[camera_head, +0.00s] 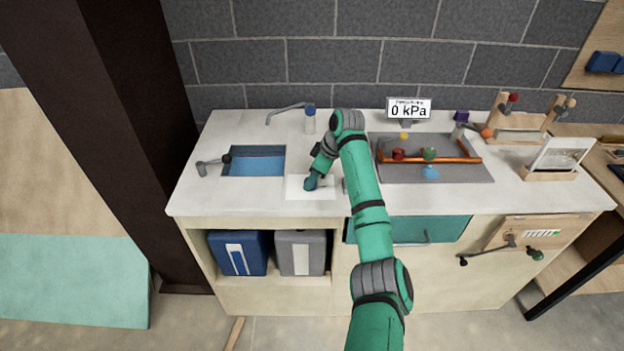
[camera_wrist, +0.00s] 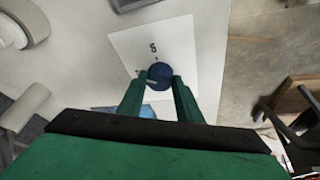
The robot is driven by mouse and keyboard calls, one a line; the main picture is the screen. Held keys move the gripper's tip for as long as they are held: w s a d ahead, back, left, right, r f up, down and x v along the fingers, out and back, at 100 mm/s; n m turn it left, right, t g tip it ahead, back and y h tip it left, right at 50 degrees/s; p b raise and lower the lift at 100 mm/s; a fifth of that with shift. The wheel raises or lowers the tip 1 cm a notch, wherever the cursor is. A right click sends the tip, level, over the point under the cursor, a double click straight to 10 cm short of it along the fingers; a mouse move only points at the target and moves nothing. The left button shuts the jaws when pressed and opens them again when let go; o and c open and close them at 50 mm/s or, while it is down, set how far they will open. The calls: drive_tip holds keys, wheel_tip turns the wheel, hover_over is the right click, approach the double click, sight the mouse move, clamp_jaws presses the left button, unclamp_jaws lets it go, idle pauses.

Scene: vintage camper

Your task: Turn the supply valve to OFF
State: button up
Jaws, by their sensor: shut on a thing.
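My gripper (camera_wrist: 159,86) is shut on a round blue knob (camera_wrist: 160,72) that sits on a white plate with small dark markings, too blurred to read surely. In the head view my gripper (camera_head: 311,183) points down at this white plate (camera_head: 326,190) on the counter, left of the grey tray (camera_head: 450,174). A copper pipe (camera_head: 450,159) with a red knob (camera_head: 398,154) and a green knob (camera_head: 429,154) lies on the tray. A display (camera_head: 408,109) behind reads 0 kPa. No readable label tells which knob is the supply valve.
A sink (camera_head: 256,161) with a faucet (camera_head: 290,111) is on the left of the counter. Wooden stands (camera_head: 520,134) and a white panel (camera_head: 560,155) stand on the right. Blue and grey bins (camera_head: 300,253) sit below. My arm crosses the counter's middle and hides part of it.

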drive_tip(key=n+g, duration=0.1)
drive_tip(key=n, duration=0.2)
drive_tip(key=n+g, duration=0.1)
drive_tip(key=n, duration=0.2)
drive_tip(key=shift+w+d+n+g+y, duration=0.1)
drive_tip(key=shift+w+n+g+y, duration=0.1)
drive_tip(key=shift+n+g+y, duration=0.1)
idle(0.3)
drive_tip(key=o, duration=1)
drive_tip(key=shift+o, duration=0.2)
drive_tip(key=shift+r, duration=0.1)
drive_tip(key=v, duration=1)
drive_tip(key=shift+r, duration=0.3)
drive_tip(key=shift+w+d+f, duration=0.1)
